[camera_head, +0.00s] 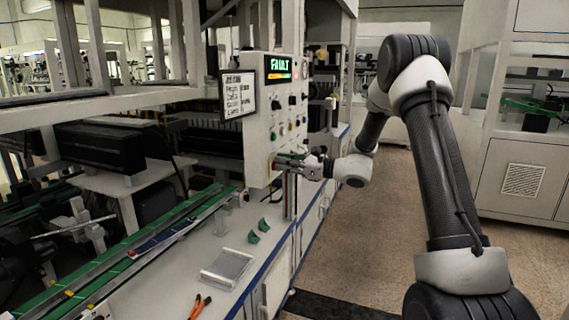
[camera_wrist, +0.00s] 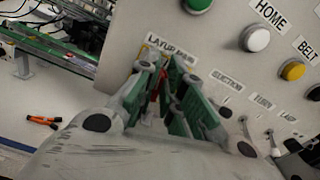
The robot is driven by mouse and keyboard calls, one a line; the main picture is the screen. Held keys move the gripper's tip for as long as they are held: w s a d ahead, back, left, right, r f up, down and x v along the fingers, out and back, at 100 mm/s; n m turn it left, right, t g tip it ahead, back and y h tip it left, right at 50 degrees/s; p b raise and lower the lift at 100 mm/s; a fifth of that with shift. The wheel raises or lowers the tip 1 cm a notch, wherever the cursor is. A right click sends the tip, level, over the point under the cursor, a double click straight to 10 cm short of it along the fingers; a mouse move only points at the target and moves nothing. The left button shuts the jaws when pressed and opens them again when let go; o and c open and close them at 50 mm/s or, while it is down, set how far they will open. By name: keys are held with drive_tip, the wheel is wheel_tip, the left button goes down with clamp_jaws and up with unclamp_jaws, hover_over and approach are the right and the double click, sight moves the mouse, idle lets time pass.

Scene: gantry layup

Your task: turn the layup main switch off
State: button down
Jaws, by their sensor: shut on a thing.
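The layup main switch (camera_wrist: 154,90) shows in the wrist view as a bit of red and yellow between my fingers, under a label that starts "LAYUP MA" (camera_wrist: 166,46). My gripper (camera_wrist: 165,70) is shut on it, its green-padded fingers on either side; they hide most of the switch, so its position cannot be read. In the head view my gripper (camera_head: 284,162) reaches from the right to the lower part of the grey control panel (camera_head: 259,130).
Close to my fingers are a white HOME button (camera_wrist: 256,38), a yellow BELT button (camera_wrist: 292,70), a green button (camera_wrist: 197,4) and several small toggles. Orange-handled pliers (camera_head: 199,306) and a clear tray (camera_head: 227,267) lie on the bench. The aisle floor at right is free.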

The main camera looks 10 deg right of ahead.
drive_tip(key=n, duration=0.4)
drive_tip(key=shift+s+a+f+n, duration=0.15)
drive_tip(key=shift+s+a+n, duration=0.05)
drive_tip(key=shift+s+n, duration=0.1)
drive_tip(key=n, duration=0.3)
drive_tip(key=shift+s+a+f+n, duration=0.1)
drive_tip(key=shift+s+f+n, duration=0.1)
drive_tip(key=shift+n, duration=0.1)
drive_tip(key=n, duration=0.3)
drive_tip(key=shift+s+a+f+n, duration=0.1)
drive_tip(key=shift+f+n, duration=0.15)
drive_tip(key=shift+n, duration=0.05)
drive_tip(key=shift+f+n, duration=0.15)
drive_tip(key=shift+n, duration=0.8)
drive_tip(key=shift+f+n, duration=0.15)
drive_tip(key=shift+n, duration=0.8)
drive_tip(key=c, duration=1.5)
unclamp_jaws()
drive_tip(key=shift+c, duration=0.2)
